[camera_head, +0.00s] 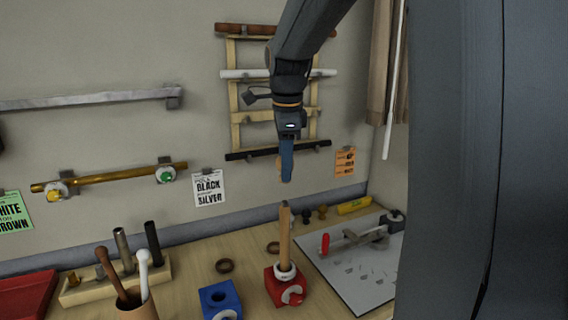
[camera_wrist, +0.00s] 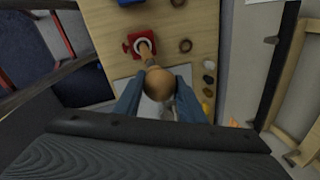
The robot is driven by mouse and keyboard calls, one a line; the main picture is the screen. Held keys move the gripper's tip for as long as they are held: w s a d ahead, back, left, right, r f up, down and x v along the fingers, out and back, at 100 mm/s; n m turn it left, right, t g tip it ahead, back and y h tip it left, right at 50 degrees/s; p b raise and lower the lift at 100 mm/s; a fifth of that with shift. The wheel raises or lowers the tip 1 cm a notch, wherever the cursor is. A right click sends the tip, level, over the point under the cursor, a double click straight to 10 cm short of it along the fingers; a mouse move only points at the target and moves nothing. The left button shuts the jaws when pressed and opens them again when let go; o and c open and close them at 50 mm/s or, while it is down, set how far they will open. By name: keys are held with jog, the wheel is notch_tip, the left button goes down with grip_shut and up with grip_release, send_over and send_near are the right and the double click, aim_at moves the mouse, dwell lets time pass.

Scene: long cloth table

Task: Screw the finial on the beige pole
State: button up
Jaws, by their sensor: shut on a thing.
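My gripper (camera_head: 287,176) hangs above the beige pole (camera_head: 285,238), pointing down. In the wrist view its blue fingers are shut on a round tan finial (camera_wrist: 159,83). In the head view the fingers hide most of the finial. The beige pole stands upright in a red block (camera_head: 271,284) with a white ring at its foot. A small gap shows between the fingertips and the pole's top. In the wrist view the pole (camera_wrist: 145,50) shows just beyond the finial, partly covered by it.
A blue block (camera_head: 213,310) stands left of the red one. A wooden rack (camera_head: 75,295) with several poles and a cup (camera_head: 138,311) with rods stand further left. A grey board (camera_head: 345,278) with a red-handled tool lies right. Dark finials and a yellow item (camera_head: 354,205) lie behind.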

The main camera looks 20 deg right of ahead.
jog(key=shift+f+b, duration=1.05)
jog(key=shift+f, duration=1.35)
jog(key=shift+f, duration=0.85)
dwell(1.1)
jog(key=o, duration=1.1)
